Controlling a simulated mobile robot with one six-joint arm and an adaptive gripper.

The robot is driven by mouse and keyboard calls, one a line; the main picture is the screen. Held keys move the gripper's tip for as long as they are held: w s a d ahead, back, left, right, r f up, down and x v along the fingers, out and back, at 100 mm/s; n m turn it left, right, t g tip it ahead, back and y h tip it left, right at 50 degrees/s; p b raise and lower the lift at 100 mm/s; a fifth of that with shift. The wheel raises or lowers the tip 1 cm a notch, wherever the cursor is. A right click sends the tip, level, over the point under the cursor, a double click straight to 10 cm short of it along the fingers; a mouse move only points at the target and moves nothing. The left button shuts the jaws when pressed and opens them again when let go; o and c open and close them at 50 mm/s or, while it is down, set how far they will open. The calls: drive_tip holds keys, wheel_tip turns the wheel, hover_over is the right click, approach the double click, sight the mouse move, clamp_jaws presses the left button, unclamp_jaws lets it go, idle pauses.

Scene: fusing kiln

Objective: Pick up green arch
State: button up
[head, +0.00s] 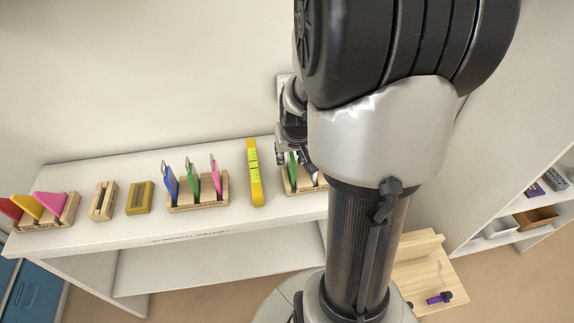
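A thin green piece (293,172) stands upright in the wooden rack (301,190) at the right end of the shelf, partly hidden by my arm. Another green piece (190,178) stands in the middle rack (197,207), between a blue piece (170,183) and a pink piece (216,178). I cannot tell from their edges which green piece is an arch. My gripper (292,156) is over the right rack, at the top of its green piece. My arm hides part of the gripper, and its finger opening is unclear.
A yellow level-like bar (254,175) stands between the middle and right racks. Further left are a yellow block (140,198), a slotted wooden block (103,201) and a rack (62,218) with red, orange and pink pieces. A wall stands close behind.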

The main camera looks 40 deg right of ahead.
drive_tip(key=b+x, duration=0.1)
drive_tip(key=x, duration=0.2)
drive_tip(key=shift+f, duration=0.4)
drive_tip(key=shift+r, duration=0.1)
drive_tip(key=shift+c, duration=0.6)
clamp_jaws()
